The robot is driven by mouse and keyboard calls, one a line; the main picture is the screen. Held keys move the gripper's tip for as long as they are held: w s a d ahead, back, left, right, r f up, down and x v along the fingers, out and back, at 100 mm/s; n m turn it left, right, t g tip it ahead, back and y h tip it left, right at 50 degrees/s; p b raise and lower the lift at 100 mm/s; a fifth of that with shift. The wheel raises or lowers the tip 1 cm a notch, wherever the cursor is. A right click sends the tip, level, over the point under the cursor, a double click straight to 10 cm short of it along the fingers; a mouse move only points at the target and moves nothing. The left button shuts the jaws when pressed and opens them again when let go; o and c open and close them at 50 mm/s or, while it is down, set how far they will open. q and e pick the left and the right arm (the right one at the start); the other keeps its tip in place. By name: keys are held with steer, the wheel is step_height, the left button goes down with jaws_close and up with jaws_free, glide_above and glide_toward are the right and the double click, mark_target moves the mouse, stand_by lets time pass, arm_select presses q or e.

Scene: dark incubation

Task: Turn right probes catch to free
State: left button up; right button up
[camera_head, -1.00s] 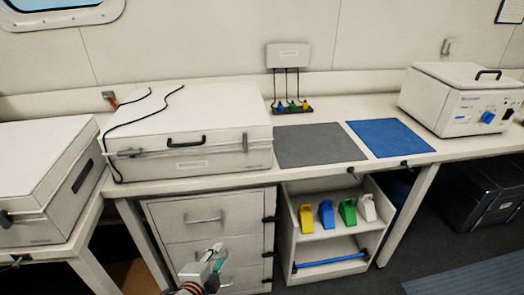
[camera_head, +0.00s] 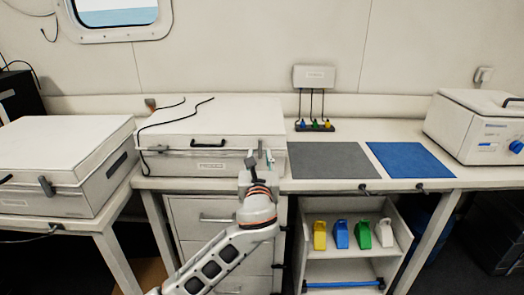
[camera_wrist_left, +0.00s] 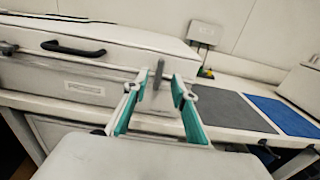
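The white probes box (camera_head: 180,146) stands on the bench with its lid down; a label and a dark handle (camera_head: 208,143) are on its front. It fills the upper left of the wrist view (camera_wrist_left: 125,101). Its right catch (camera_wrist_left: 158,72) is a small grey lever standing upright at the front right. My right gripper is not in view.
The left catch (camera_wrist_left: 8,48) of the box lies sideways. A black cable runs over the lid. A grey mat (camera_head: 330,160) and a blue mat (camera_head: 408,160) lie clear to the right. Another white box (camera_head: 60,150) stands left. Drawers (camera_head: 205,214) are below.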

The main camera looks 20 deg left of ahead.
mark_target(260, 146)
arm_select(q)
steer(key=shift+x, duration=2.75)
jaws_close()
